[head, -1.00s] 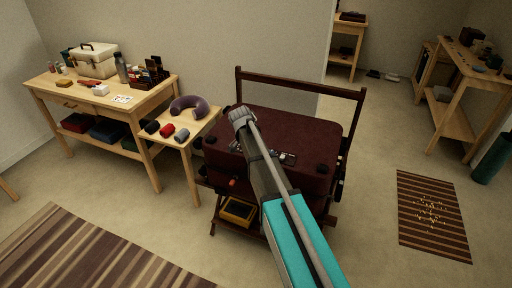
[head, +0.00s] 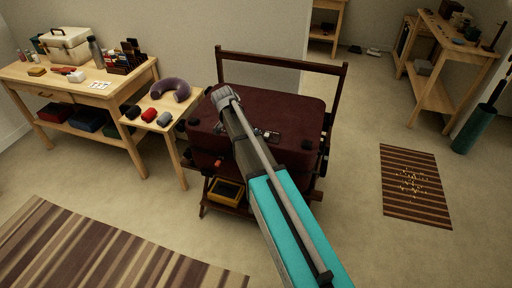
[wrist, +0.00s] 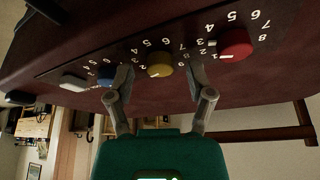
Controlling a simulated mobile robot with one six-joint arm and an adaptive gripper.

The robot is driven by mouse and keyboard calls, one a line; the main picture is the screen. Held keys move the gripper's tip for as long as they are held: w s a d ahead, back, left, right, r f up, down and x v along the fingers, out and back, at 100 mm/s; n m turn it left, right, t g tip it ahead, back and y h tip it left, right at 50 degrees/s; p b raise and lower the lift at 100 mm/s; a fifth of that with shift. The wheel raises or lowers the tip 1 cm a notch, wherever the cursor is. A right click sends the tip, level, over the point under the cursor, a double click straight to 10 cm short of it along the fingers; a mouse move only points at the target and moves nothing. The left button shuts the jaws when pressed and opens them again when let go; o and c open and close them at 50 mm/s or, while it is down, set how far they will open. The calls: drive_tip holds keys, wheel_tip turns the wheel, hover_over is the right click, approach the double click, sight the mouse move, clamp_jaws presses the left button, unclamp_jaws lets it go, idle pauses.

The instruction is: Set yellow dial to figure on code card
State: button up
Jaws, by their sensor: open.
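In the wrist view the yellow dial (wrist: 160,64) sits on the dark red suitcase's side in a row with other dials, with white figures printed around it. My gripper (wrist: 158,78) is open, one finger on either side of the yellow dial; I cannot tell whether they touch it.
A red dial (wrist: 236,44) is right of the yellow one; a blue dial (wrist: 106,75) and a white piece (wrist: 73,82) are left. The suitcase rests on a dark wooden rack. A small table with a purple neck pillow (head: 170,90) stands close at its left.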

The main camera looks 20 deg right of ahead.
drive_tip(key=shift+s+d+n+t+y, duration=0.1)
drive_tip(key=shift+n+t+y, duration=0.4)
drive_tip(key=shift+n, duration=1.15)
drive_tip(key=shift+s+d+n+t+y, duration=0.1)
drive_tip(key=shift+n+t+y, duration=0.35)
drive_tip(key=shift+n, duration=1.2)
drive_tip(key=shift+d+n+y, duration=0.1)
drive_tip(key=shift+n+y, duration=0.65)
drive_tip(key=shift+n, duration=0.95)
drive_tip(key=shift+d+n+y, duration=0.1)
drive_tip(key=shift+n+y, duration=0.6)
drive_tip(key=shift+n, duration=1)
drive_tip(key=a+p+v, duration=0.1)
drive_tip(key=p+v, duration=1.2)
drive_tip(key=v, duration=0.1)
drive_tip(key=s+a+m+g+h, duration=0.1)
drive_tip(key=s+g, duration=0.3)
drive_tip(key=s, duration=1.7)
drive_tip(key=shift+s+f+m+p, duration=0.25)
drive_tip(key=shift+m+p, duration=0.1)
drive_tip(key=shift+m, duration=0.35)
drive_tip(key=shift+g, duration=0.25)
